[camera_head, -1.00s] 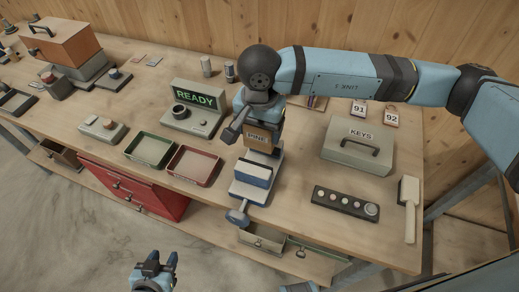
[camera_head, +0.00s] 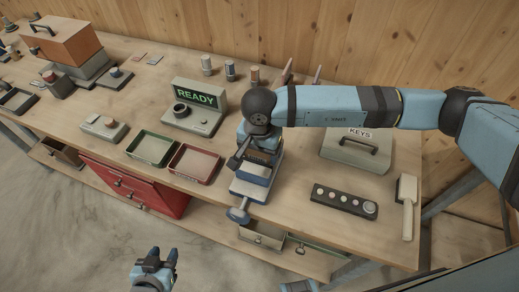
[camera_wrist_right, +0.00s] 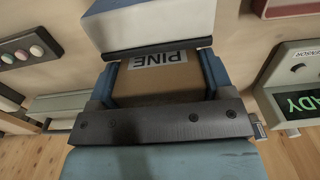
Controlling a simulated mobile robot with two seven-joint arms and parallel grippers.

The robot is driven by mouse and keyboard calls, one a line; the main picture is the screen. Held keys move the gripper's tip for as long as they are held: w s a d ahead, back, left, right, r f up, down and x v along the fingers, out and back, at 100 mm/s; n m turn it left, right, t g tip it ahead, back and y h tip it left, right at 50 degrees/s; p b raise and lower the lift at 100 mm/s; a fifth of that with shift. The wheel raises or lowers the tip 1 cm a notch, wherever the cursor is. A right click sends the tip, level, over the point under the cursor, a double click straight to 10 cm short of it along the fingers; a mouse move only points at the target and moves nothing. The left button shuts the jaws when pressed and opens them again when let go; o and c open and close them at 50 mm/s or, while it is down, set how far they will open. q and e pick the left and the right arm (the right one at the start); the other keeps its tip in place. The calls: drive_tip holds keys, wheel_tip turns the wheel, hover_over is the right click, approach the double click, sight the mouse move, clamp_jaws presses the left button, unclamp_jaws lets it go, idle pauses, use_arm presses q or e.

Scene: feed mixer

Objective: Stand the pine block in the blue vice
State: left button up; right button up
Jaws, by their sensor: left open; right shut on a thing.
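The pine block (camera_wrist_right: 160,78), tan with a PINE label, is between the fingers of my right gripper (camera_wrist_right: 160,85), which is shut on it. In the head view my right gripper (camera_head: 262,150) is over the blue vice (camera_head: 249,183) and hides most of the block. My left gripper (camera_head: 155,262) is open and empty, in front of the bench.
A red tray (camera_head: 194,163) and a green tray (camera_head: 150,149) lie left of the vice. The READY device (camera_head: 196,108) stands behind them. The KEYS box (camera_head: 357,150), a button strip (camera_head: 344,200) and a brush (camera_head: 407,205) are to the right.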

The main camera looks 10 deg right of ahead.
drive_tip(key=shift+f, duration=0.2)
drive_tip(key=o, duration=1)
drive_tip(key=shift+c, duration=0.2)
drive_tip(key=shift+r, duration=0.2)
drive_tip(key=shift+r, duration=0.2)
wheel_tip(320, 180, up, 11)
drive_tip(key=shift+f+b, duration=0.2)
drive_tip(key=shift+b, duration=0.65)
drive_tip(key=shift+r, duration=0.55)
